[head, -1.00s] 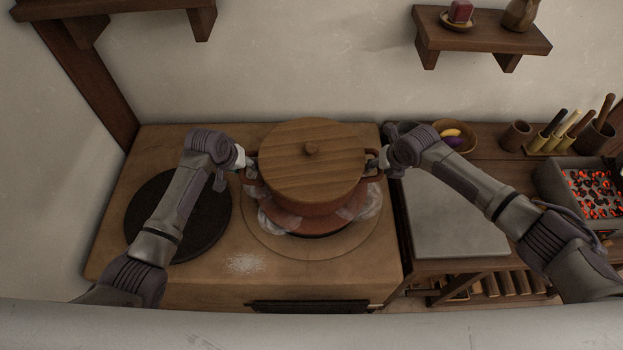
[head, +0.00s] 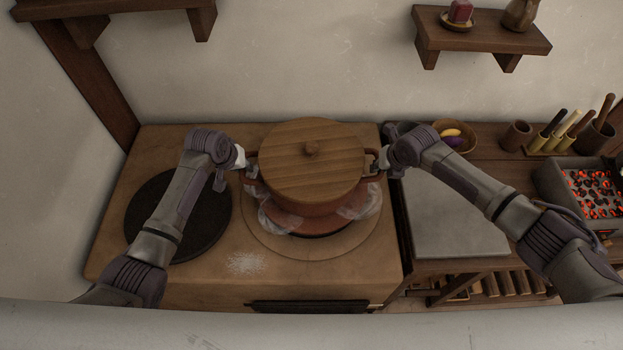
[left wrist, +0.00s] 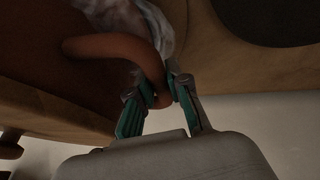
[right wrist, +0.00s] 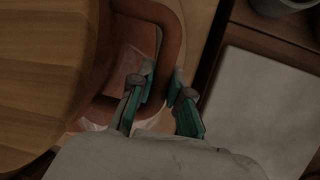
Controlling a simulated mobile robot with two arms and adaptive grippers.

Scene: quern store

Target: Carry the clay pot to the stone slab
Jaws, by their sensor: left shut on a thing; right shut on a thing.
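The clay pot (head: 311,207) is reddish-brown with a round wooden lid (head: 300,165) and a loop handle on each side. It is over the round plate on the stove top; whether it touches is hard to tell. My left gripper (head: 246,160) is shut on the pot's left handle, which shows in the left wrist view (left wrist: 110,45). My right gripper (head: 376,163) is shut on its right handle, seen in the right wrist view (right wrist: 170,45). The grey stone slab (head: 450,222) lies bare on the counter to the right of the stove.
A dark round plate (head: 150,222) is on the stove's left. White powder (head: 247,263) lies at the front. A fruit bowl (head: 463,136) stands behind the slab; a box of glowing coals (head: 597,195) is at far right.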

